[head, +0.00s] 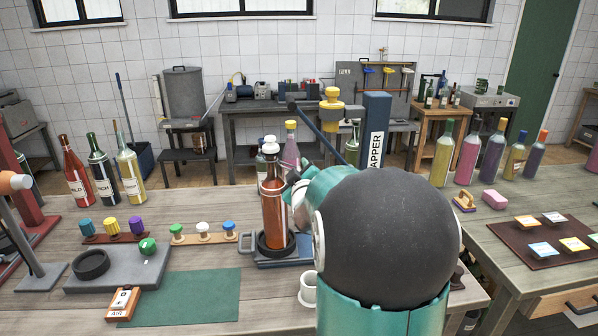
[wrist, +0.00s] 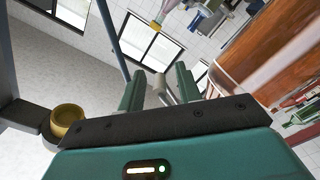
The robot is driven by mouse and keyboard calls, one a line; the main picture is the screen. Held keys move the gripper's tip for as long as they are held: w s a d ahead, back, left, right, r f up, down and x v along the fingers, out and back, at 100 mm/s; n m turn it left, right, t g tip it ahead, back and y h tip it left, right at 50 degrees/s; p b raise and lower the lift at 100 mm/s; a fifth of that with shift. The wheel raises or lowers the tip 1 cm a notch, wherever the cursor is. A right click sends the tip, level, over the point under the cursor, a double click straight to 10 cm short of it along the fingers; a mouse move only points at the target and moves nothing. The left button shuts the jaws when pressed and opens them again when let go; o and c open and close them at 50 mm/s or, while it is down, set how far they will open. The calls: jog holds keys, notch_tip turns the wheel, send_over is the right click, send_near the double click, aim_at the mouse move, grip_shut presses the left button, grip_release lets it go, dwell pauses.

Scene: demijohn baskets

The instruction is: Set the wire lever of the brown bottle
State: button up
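The brown bottle (head: 273,215) stands upright in a dark ring on a grey-blue base (head: 285,257) in the head view. A white stopper (head: 269,143) tops it; the wire lever is too small to make out there. My gripper (head: 291,180) is at the right side of the bottle's upper part, partly hidden by my own arm. In the wrist view the brown bottle (wrist: 248,50) fills the upper right, beside the fingers. The two green fingers of my gripper (wrist: 159,88) are apart. A small pale rod shows between them; I cannot tell whether it is the lever.
A blue post marked "APPER" (head: 375,130) with a long lever stands just behind my arm. A white cup (head: 308,289) is close in front of the base. Stoppers on a wooden rack (head: 203,236) stand left. The green mat (head: 190,298) has free room.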

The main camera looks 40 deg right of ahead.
grip_shut()
jog(key=shift+w+a+f+m, duration=0.25)
jog(key=shift+f+m, duration=0.2)
jog(key=shift+m, duration=0.6)
jog(key=shift+w+a+f+m, duration=0.1)
jog(key=shift+a+f+m, duration=0.25)
jog(key=shift+m, duration=0.7)
jog(key=shift+d, duration=0.1)
grip_release()
jog(key=shift+f, duration=0.1)
